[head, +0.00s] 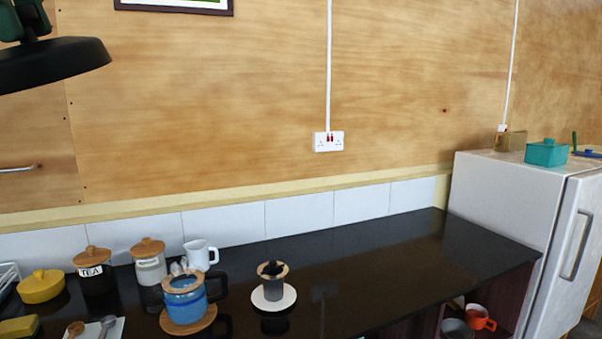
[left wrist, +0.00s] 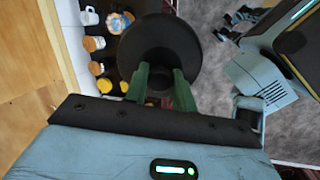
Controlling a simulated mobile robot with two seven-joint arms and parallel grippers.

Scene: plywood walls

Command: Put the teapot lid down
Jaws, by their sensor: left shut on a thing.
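The teapot lid (head: 52,64) is a flat, round, black disc, held up at the top left of the head view, high above the counter and close to the camera. My left gripper (head: 24,22) has green fingers shut on the knob on its top. In the left wrist view the lid (left wrist: 160,45) hangs beyond the green fingers (left wrist: 160,88), which close around its knob. I cannot make out a teapot for sure. My right gripper cannot be made out in either view.
The black counter (head: 370,260) is clear in its middle and right. At its left stand a blue pot (head: 186,303) on a wooden mat, a grey cup (head: 272,287) on a white saucer, a white jug (head: 198,254), canisters and a yellow pot (head: 41,288). A white fridge (head: 505,215) stands right.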

